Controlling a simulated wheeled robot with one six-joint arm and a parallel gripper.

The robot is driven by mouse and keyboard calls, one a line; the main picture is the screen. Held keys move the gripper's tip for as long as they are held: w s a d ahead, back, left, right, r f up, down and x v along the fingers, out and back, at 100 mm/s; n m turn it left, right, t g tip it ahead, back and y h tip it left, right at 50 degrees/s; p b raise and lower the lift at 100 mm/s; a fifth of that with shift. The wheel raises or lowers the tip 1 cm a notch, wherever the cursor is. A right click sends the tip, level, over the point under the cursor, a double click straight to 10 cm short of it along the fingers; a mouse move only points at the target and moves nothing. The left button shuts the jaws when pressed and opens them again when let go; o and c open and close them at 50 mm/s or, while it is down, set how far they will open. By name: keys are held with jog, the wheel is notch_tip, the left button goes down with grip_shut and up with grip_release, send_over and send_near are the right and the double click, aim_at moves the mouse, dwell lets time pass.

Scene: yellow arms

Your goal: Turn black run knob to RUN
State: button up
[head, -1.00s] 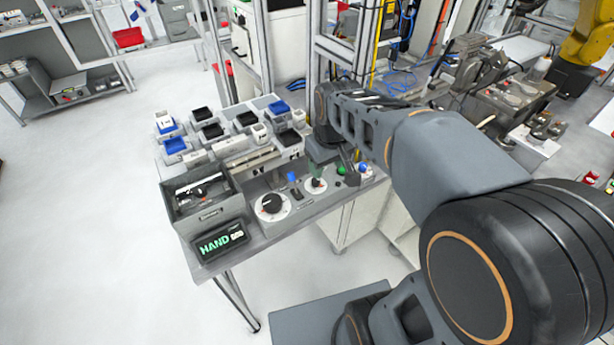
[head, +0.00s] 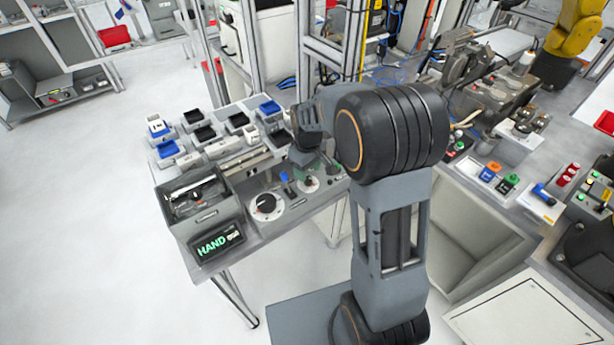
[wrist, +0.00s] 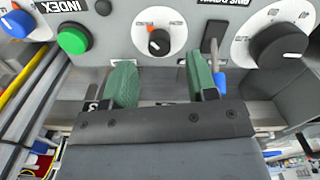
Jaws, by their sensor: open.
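The black knobs sit on a grey panel. In the wrist view a small black knob (wrist: 158,42) with an orange tab sits on a white dial, and a large black knob (wrist: 278,45) sits on a white dial at the right. The large knob (head: 266,203) also shows in the head view, its dial clear of my arm. Labels are upside down and cut off; I cannot read RUN surely. My gripper (wrist: 160,76) is open and empty, its green fingers below and either side of the small knob, apart from it. In the head view my wrist partly hides the small dial (head: 309,184).
A blue-tipped lever (wrist: 220,83) stands close to the right finger. A display (head: 217,242) reads HAND. A grey bin (head: 205,215) and several small trays stand around the panel.

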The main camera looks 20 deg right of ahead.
aim_at(308, 178)
jog(key=shift+f, duration=2)
jog(key=shift+c, duration=0.3)
